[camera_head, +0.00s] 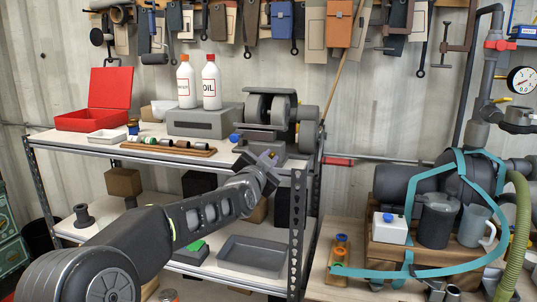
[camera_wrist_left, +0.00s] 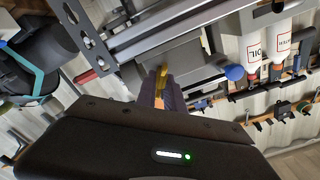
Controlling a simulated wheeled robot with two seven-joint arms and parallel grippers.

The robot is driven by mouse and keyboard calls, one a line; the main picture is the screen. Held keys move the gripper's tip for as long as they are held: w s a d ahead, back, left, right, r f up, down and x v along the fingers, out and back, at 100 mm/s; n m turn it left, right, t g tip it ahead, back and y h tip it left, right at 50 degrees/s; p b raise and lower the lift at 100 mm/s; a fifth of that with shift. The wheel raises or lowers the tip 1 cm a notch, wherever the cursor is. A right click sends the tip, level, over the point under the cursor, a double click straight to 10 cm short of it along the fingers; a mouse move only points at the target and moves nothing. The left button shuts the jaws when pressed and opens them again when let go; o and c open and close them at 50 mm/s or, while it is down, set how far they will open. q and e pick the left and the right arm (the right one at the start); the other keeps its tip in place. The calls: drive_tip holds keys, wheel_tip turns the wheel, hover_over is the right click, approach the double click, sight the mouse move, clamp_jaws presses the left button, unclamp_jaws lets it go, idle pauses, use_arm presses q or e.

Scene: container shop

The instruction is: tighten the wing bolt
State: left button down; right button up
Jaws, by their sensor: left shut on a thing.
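My left gripper (camera_head: 267,160) reaches to the front of the grey bench grinder (camera_head: 268,112) on the upper shelf. In the left wrist view its fingers (camera_wrist_left: 170,88) are closed around a small yellow, brass-like piece, which looks like the wing bolt (camera_wrist_left: 162,76). In the head view the gripper mostly hides the bolt. How far the bolt is screwed in cannot be seen. My right gripper is in neither view.
A blue knob (camera_head: 235,138) sits just left of the gripper. White bottles (camera_head: 210,85) stand on a grey box (camera_head: 203,122); a red toolbox (camera_head: 95,118) is farther left. The shelf's perforated upright (camera_head: 297,235) stands close right of my arm. A wooden bench (camera_head: 335,285) with teal strapping is at right.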

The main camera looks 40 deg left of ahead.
use_arm(q)
drive_tip(key=m+p, duration=0.2)
drive_tip(key=m, duration=0.4)
drive_tip(key=shift+d, duration=0.15)
drive_tip(key=m, duration=0.4)
drive_tip(key=shift+f+p, duration=0.25)
drive_tip(key=shift+p, duration=0.15)
drive_tip(key=shift+m, duration=0.4)
drive_tip(key=c, duration=1.6)
unclamp_jaws()
drive_tip(key=shift+s, duration=0.1)
drive_tip(key=b+v, duration=0.1)
drive_tip(key=v, duration=0.6)
drive_tip(key=shift+s+d+b, duration=0.15)
drive_tip(key=shift+s+b, duration=0.15)
drive_tip(key=shift+b, duration=0.1)
